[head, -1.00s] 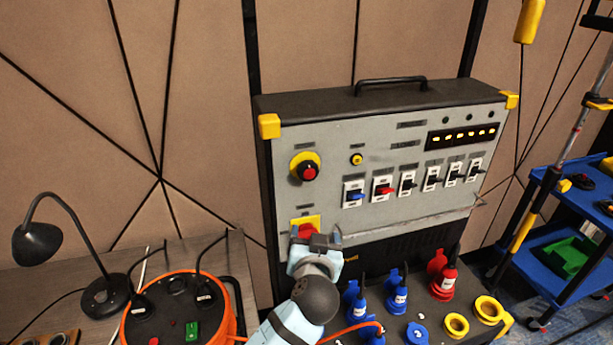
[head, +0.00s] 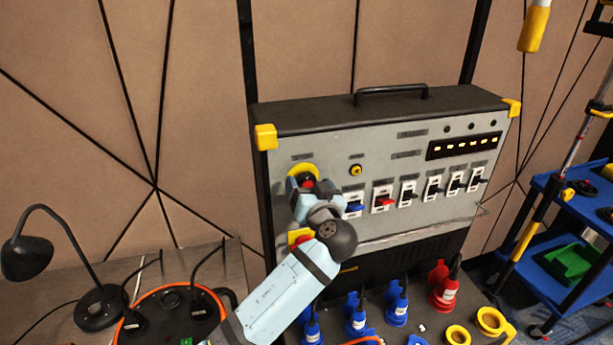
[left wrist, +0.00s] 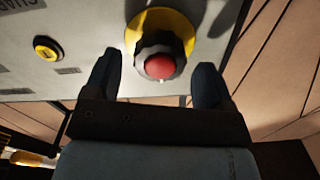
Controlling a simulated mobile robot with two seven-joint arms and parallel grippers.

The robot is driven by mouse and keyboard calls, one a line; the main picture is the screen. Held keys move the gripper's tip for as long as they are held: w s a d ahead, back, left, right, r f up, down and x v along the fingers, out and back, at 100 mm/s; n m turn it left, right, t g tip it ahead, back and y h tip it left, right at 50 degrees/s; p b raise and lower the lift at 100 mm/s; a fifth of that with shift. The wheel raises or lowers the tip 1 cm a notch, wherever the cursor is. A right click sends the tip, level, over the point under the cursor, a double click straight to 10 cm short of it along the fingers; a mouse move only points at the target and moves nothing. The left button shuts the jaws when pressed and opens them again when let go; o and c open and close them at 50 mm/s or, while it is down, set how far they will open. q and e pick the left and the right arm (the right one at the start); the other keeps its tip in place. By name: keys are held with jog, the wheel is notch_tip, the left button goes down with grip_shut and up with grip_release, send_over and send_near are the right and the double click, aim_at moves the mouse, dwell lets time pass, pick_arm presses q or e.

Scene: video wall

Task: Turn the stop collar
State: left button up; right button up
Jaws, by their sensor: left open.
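The stop collar (left wrist: 150,46) is a black ring around a red button (left wrist: 160,66), set on a yellow disc (left wrist: 160,20) on the grey panel. In the head view the yellow disc (head: 301,169) and the red button (head: 308,185) show at the panel's upper left, with the collar partly hidden by my gripper. My left gripper (left wrist: 157,74) is open, with one finger on each side of the collar and button. Gaps show between the fingers and the collar. In the head view my left gripper (head: 305,193) is in front of the disc. My right gripper is out of view.
A row of switches (head: 383,199) lies right of my gripper. A lower yellow plate (head: 299,236) is partly hidden by my arm. Blue plugs (head: 355,318) and a red plug (head: 443,289) stand below. A desk lamp (head: 27,257) and an orange cable reel (head: 128,318) are at left.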

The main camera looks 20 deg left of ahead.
pick_arm(q)
jog(key=shift+x, duration=1.2)
jog(key=c, duration=0.9)
jog(key=shift+c, duration=0.2)
